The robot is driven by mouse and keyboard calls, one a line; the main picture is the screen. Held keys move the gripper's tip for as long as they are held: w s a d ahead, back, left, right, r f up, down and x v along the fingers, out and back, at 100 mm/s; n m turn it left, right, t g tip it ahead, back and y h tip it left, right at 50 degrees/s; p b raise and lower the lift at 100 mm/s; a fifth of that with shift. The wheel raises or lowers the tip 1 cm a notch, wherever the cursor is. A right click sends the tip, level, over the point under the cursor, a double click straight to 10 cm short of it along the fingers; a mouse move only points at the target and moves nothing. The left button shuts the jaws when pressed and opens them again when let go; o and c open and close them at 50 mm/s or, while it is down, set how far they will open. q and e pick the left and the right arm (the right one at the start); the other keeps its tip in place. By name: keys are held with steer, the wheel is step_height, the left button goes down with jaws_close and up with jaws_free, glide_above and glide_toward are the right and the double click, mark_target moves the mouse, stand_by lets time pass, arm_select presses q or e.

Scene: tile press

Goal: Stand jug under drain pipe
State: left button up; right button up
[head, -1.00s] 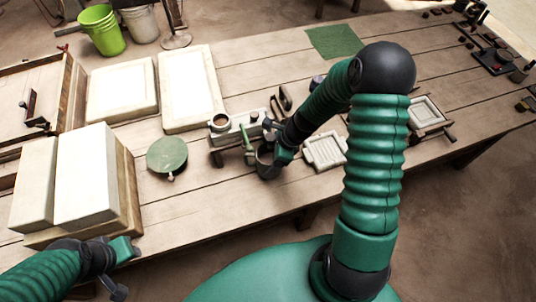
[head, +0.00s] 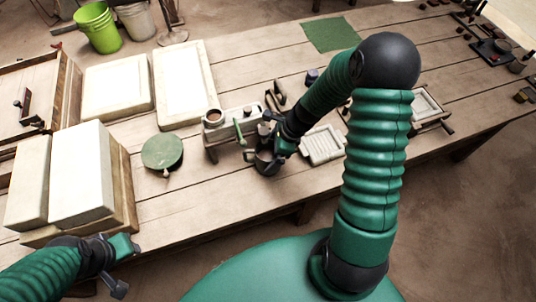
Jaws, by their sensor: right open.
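A dark grey jug (head: 264,165) stands on the wooden table in front of a pale press body (head: 232,128), mostly covered by my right gripper. My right gripper (head: 270,153) is open at the jug; whether its fingers touch it is hidden. The press body has a round brown opening (head: 213,117) on top and a green lever (head: 239,134) at its front. I cannot make out the drain pipe clearly. My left gripper (head: 123,268) is low at the left, near the table's front edge, away from the jug; its jaw state is unclear.
A round green disc (head: 162,151) lies left of the press. White slabs (head: 185,83) and stacked blocks (head: 82,175) fill the left side. A ribbed pale tray (head: 322,146) lies close right of the jug. Bare planks lie in front of the disc.

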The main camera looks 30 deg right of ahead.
steer(key=v, duration=0.3)
steer(key=p+v, duration=0.1)
steer(key=v, duration=0.6)
steer(key=shift+a+r+p, duration=0.15)
steer(key=shift+a+p, duration=0.15)
steer(key=shift+d, duration=0.1)
steer(key=shift+d, duration=0.1)
